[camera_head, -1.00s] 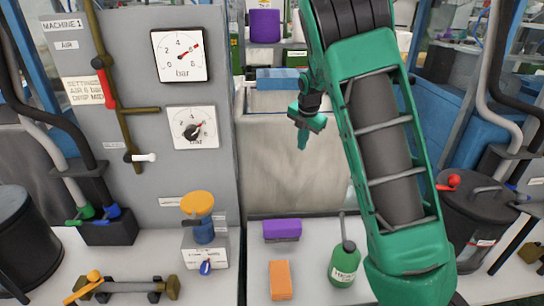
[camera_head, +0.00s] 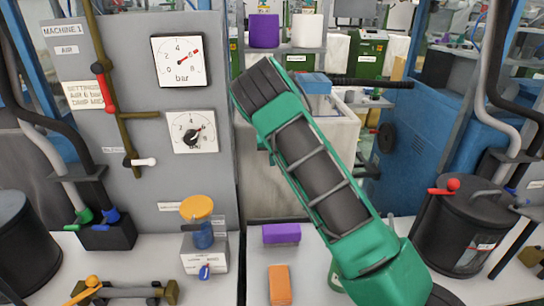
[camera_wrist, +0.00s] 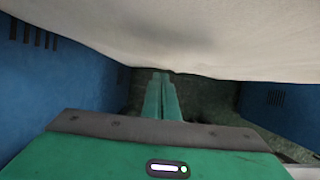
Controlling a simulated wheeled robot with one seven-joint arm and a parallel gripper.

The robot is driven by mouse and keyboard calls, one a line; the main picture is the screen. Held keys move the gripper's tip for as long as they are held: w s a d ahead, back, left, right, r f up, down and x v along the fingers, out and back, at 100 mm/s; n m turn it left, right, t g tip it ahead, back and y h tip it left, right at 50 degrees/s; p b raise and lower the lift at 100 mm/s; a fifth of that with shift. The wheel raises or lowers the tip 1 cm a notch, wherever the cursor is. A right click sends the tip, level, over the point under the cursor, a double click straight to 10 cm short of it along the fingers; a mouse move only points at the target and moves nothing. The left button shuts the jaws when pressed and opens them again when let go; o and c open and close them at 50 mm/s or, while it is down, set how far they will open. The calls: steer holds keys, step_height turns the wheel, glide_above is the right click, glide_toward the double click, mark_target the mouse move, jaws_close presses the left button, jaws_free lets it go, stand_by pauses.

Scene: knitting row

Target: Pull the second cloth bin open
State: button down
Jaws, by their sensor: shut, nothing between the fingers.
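A pale cloth surface, which looks like a cloth bin (camera_head: 268,190), stands behind the worktop in the head view, partly hidden by my arm. I cannot tell whether it is the second one. In the wrist view pale cloth (camera_wrist: 225,40) spans the top of the picture, sagging in a soft edge. My gripper (camera_wrist: 161,76) is shut and empty, its green fingers pointing away below that cloth edge, between blue walls. I see no clear contact between fingers and cloth. In the head view my arm hides the gripper.
Blue machine panels (camera_wrist: 60,85) flank the gripper closely. On the worktop lie a purple block (camera_head: 281,233) and an orange block (camera_head: 279,284). A grey gauge panel (camera_head: 135,150) stands at left, a black lidded drum (camera_head: 462,228) at right.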

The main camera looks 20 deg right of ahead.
steer(key=shift+w+d+f, duration=0.2)
steer(key=shift+w+f, duration=0.1)
steer(key=shift+w, duration=0.45)
steer(key=shift+w+d+f, duration=0.25)
steer(key=shift+w+f, duration=0.05)
steer(key=shift+w, duration=0.5)
steer(key=shift+w+d+f, duration=0.2)
steer(key=shift+w+f, duration=0.1)
steer(key=shift+w, duration=0.45)
